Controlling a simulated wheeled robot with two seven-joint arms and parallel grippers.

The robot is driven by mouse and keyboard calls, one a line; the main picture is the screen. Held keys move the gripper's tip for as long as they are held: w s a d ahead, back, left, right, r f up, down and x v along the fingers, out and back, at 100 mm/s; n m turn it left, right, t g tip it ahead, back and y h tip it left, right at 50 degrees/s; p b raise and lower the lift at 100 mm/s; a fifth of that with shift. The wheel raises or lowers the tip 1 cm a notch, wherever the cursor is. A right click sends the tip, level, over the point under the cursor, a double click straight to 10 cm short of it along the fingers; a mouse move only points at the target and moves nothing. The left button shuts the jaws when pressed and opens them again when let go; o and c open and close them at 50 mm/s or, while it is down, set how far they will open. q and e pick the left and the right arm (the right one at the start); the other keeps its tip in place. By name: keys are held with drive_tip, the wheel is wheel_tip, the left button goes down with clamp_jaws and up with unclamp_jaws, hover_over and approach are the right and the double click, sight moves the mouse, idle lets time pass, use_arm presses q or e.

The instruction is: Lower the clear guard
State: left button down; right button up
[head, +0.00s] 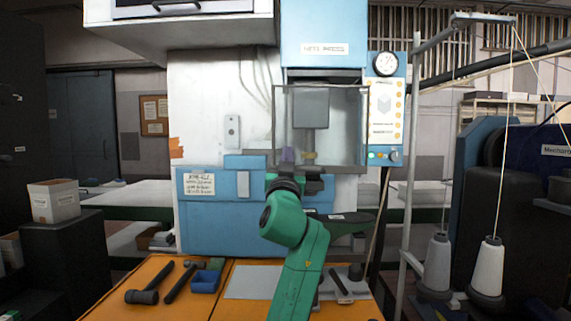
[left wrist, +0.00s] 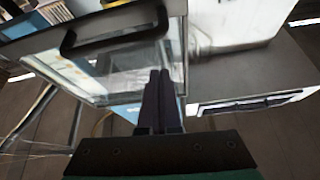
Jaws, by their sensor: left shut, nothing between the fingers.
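The clear guard (head: 345,125) is a see-through panel in a thin grey frame on the front of the blue and white press. It hangs before the grey ram, and two small blurred things show through it. In the left wrist view, the clear guard (left wrist: 135,72) fills the upper left, with a dark bar handle (left wrist: 115,42) across it. My left gripper (left wrist: 160,75) is shut and empty, its fingertips pointing toward the panel below the handle in the picture. Whether they touch it I cannot tell. My right gripper is not in view.
An orange bench top (head: 150,275) carries dark hammers, a blue bin (head: 204,282) and a pale sheet (head: 252,282). A control panel (head: 385,108) with a gauge is right of the guard. A thread stand with white cones (head: 488,268) stands at the right.

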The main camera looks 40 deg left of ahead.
use_arm(q)
drive_tip(key=f, duration=0.4)
drive_tip(key=shift+s+a, duration=0.1)
drive_tip(key=shift+a, duration=0.1)
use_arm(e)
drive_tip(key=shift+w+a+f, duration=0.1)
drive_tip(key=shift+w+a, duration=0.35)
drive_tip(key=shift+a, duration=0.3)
use_arm(q)
drive_tip(key=shift+r, duration=0.1)
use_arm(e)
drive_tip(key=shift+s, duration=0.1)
